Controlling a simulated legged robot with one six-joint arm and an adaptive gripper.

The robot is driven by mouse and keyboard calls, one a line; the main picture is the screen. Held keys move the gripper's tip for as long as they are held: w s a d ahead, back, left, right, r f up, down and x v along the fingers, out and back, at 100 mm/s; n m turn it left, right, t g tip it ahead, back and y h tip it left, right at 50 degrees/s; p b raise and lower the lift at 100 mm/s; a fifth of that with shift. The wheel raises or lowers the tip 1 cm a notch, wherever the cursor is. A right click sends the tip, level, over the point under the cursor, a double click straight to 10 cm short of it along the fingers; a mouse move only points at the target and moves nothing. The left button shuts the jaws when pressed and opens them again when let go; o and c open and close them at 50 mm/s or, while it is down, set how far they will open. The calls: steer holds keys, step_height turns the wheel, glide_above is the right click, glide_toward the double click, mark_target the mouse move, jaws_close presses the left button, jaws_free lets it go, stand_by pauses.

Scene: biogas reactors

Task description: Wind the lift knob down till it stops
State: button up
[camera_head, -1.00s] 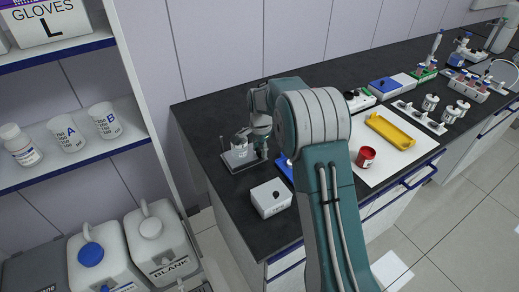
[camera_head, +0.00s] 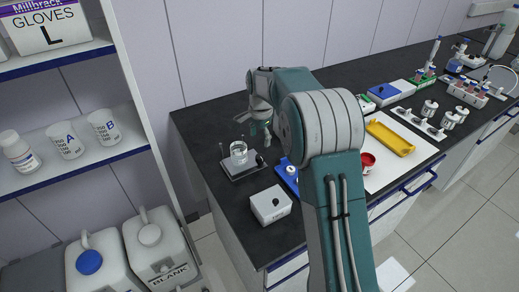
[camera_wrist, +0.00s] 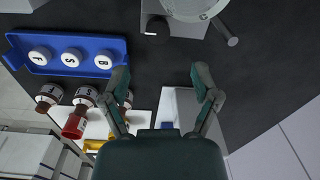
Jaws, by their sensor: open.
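A small stand with a dark base plate (camera_head: 243,170) is at the left end of the bench and carries a clear beaker (camera_head: 239,153). A thin rod rises at its left side. A small dark knob (camera_wrist: 158,26) shows at the stand's edge at the top of the wrist view; I cannot tell surely that it is the lift knob, nor its turn. My gripper (camera_head: 261,130) is behind and right of the beaker, above the bench. In the wrist view my gripper (camera_wrist: 198,78) has its fingers spread with nothing between them, apart from the knob.
A blue tray (camera_wrist: 112,70) with white-capped bottles lies beside the stand. A white box (camera_head: 270,206) stands at the bench's front edge. A red-topped jar (camera_head: 367,162) and yellow tray (camera_head: 391,139) are on a white mat. Shelves (camera_head: 75,143) stand at the left.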

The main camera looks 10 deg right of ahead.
steer(key=shift+r, duration=1.95)
steer(key=s+r+n+t, duration=0.1)
steer(key=s+r+n, duration=0.2)
steer(key=s+r, duration=0.45)
steer(key=s+r+n+t, duration=0.25)
steer(key=s+r, duration=0.25)
steer(key=s, duration=0.6)
steer(key=s+f+n+t, duration=0.1)
steer(key=s+n, duration=0.2)
steer(key=s, duration=0.6)
steer(key=s+f+n+t, duration=0.1)
steer(key=s+n, duration=0.3)
steer(key=s, duration=0.5)
steer(key=shift+d+f, duration=0.25)
steer(key=shift+f, duration=0.5)
